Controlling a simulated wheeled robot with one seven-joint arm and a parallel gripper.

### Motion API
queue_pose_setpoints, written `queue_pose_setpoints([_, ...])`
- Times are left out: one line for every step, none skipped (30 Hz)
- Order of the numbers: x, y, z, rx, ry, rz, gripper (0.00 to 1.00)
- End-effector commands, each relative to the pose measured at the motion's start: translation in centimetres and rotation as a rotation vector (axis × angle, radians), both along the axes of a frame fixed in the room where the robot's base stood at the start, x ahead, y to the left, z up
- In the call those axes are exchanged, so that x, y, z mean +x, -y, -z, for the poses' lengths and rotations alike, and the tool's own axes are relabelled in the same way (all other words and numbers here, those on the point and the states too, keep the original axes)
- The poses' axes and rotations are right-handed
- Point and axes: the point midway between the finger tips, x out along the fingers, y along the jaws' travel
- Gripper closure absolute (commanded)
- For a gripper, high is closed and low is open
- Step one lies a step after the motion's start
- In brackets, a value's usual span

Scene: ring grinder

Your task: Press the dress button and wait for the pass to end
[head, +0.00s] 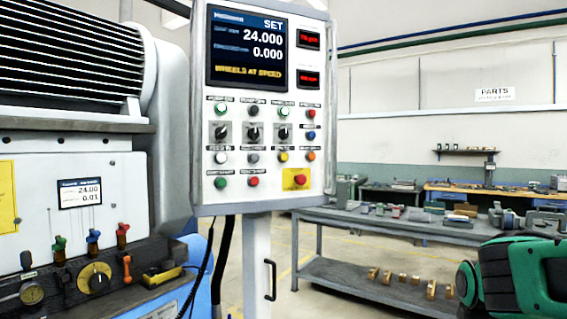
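The control panel (202,180) stands upright on a pale post left of the middle. Its screen (248,48) reads SET, 24.000, 0.000 and WHEELS AT SPEED in yellow. Below are dark selector knobs and several buttons: white (221,157), grey (252,158), yellow (283,156), orange (310,156), blue (311,135), green (220,182) and red (253,181). Their labels are too small to read, so I cannot tell which is the dress button. A green and black part of my arm shows at the lower right, apart from the panel. My gripper is out of view.
A red stop button (300,179) sits on a yellow plate at the panel's lower right. The grinder (100,170) with small coloured levers is at left. A grey workbench (385,226) with parts stands behind at right. Dark cables hang below the panel.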

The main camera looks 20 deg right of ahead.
Motion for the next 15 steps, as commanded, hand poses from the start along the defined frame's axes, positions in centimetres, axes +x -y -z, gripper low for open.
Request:
queue_pose_setpoints([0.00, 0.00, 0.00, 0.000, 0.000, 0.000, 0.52])
queue_pose_setpoints([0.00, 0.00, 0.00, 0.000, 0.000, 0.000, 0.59])
queue_pose_setpoints([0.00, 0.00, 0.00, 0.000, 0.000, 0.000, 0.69])
queue_pose_setpoints([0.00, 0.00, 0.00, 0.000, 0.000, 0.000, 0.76])
queue_pose_setpoints([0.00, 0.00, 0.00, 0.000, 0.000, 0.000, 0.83])
queue_pose_setpoints([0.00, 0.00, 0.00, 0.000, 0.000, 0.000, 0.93])
queue_pose_setpoints([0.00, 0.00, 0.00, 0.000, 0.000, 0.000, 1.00])
queue_pose_setpoints([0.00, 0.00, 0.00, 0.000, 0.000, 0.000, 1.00])
queue_pose_setpoints([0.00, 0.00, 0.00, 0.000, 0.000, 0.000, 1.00])
queue_pose_setpoints([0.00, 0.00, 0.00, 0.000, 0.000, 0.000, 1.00])
queue_pose_setpoints([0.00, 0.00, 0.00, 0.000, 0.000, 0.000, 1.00])
queue_pose_setpoints([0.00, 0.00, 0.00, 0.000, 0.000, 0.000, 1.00])
queue_pose_setpoints([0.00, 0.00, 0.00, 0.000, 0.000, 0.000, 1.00])
queue_pose_setpoints([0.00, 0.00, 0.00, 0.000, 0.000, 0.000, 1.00])
queue_pose_setpoints([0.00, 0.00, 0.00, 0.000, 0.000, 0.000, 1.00])
